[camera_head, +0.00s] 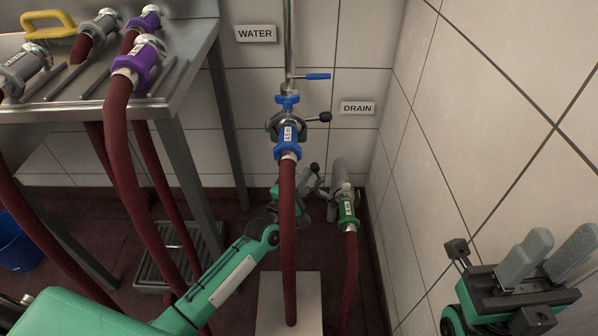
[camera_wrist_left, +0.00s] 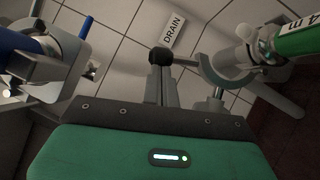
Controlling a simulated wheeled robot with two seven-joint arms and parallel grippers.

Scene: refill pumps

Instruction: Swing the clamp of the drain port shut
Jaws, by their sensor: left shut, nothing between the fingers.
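The drain port (camera_head: 340,180) is a grey pipe end low on the back wall, with a green-collared hose coupling (camera_head: 347,208) at its mouth. Its grey clamp (camera_head: 322,190) stands open to the left of the coupling. In the left wrist view the clamp's curved half (camera_wrist_left: 225,75) hangs apart from the green coupling (camera_wrist_left: 298,38), and its handle ends in a black knob (camera_wrist_left: 160,56). My left gripper (camera_head: 302,187) is shut and empty, its fingertips (camera_wrist_left: 163,82) at the knob; I cannot tell whether they touch. My right gripper (camera_head: 548,258) is open and empty at the far right.
The water valve with a blue-collared hose (camera_head: 288,139) hangs above and left of the drain, its red hose crossing in front of my left arm. A steel bench (camera_head: 100,108) with purple couplings stands left. The right wall (camera_head: 480,120) is close to the drain.

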